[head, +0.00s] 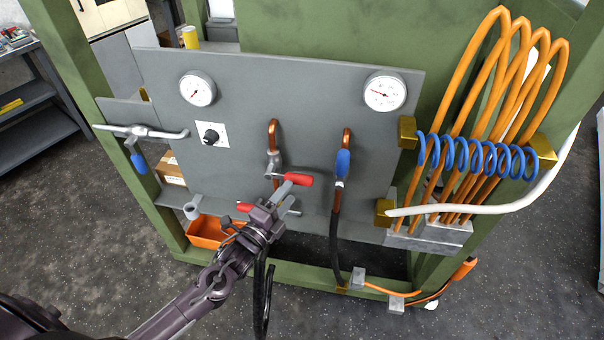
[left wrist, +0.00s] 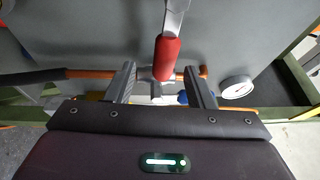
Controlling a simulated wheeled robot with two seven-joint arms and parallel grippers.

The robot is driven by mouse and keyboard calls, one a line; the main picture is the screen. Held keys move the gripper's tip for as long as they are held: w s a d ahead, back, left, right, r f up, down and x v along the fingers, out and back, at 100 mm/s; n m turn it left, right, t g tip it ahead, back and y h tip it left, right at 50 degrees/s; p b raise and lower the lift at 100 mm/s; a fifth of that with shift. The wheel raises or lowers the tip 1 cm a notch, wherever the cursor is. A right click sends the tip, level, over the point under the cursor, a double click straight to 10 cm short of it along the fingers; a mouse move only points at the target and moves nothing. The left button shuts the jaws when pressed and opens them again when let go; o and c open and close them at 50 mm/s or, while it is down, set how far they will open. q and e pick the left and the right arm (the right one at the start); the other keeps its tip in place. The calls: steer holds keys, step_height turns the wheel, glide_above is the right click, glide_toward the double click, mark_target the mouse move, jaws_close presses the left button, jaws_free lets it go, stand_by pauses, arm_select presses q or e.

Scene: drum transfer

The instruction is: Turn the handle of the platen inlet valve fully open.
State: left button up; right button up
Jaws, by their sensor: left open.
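A valve with a grey lever and a red-gripped handle (head: 298,179) sits on the copper pipe (head: 273,135) at the middle of the grey panel; no label naming it is legible. My left gripper (head: 273,204) is just below and in front of this handle in the head view. In the left wrist view my left gripper (left wrist: 161,86) is open, its fingers apart. The red handle (left wrist: 167,58) shows between them, its tip near finger level; I cannot tell whether either finger touches it. The valve body is partly hidden behind the gripper. My right gripper is not in view.
A blue-gripped valve (head: 342,163) on another copper pipe stands to the right. Orange hoses (head: 500,90) and a blue coil (head: 470,155) are farther right. An orange bin (head: 208,233) is below left.

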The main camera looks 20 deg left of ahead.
mark_target(302, 175)
arm_select(q)
steer(key=shift+m+h, duration=0.4)
steer(key=shift+m, duration=0.1)
steer(key=x, duration=0.2)
steer(key=p+x, duration=0.1)
steer(key=x, duration=0.2)
steer(key=p+x, duration=0.1)
steer(key=x, duration=0.1)
steer(key=shift+w+r, duration=0.35)
jaws_close()
